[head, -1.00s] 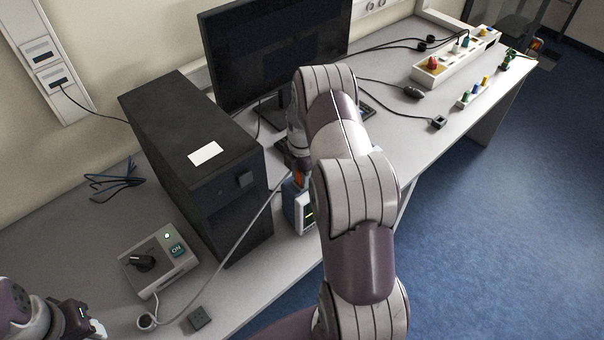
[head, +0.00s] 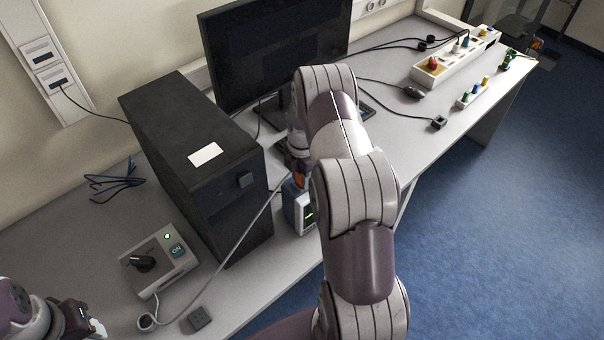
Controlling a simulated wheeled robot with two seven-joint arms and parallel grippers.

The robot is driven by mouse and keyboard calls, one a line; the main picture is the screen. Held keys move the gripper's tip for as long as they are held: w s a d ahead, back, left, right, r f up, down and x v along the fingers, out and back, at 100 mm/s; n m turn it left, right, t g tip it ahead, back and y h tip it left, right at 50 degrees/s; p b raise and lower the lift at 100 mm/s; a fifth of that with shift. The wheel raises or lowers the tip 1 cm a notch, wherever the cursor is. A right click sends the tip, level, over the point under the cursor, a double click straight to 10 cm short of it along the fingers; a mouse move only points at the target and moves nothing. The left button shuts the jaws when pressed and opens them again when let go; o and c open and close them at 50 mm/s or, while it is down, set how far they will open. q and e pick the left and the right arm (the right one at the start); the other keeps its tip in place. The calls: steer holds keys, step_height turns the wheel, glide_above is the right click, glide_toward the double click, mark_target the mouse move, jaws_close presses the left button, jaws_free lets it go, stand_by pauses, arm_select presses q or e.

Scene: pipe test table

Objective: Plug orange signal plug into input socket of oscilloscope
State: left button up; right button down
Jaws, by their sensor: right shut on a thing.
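The orange signal plug (head: 299,179) shows as a small orange patch just above the oscilloscope. My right gripper (head: 297,168) is shut on it, mostly hidden behind my own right arm. I cannot tell whether the plug touches the oscilloscope. My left gripper (head: 97,329) is at the lower left, partly cut off by the picture's edge, and its jaws are unclear.
A grey cable (head: 237,243) runs from the plug past the black computer tower (head: 215,200) to near a control box (head: 158,262) with a knob and ON button. A black plug (head: 199,319) lies at the front edge. The monitor (head: 270,50) stands behind my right arm.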

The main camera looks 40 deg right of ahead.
steer(key=shift+r, duration=0.1)
stand_by(1.1)
steer(key=shift+f, duration=0.2)
steer(key=shift+s+a+f, duration=0.1)
steer(key=shift+s+f, duration=0.05)
steer(key=shift+s, duration=0.05)
stand_by(0.6)
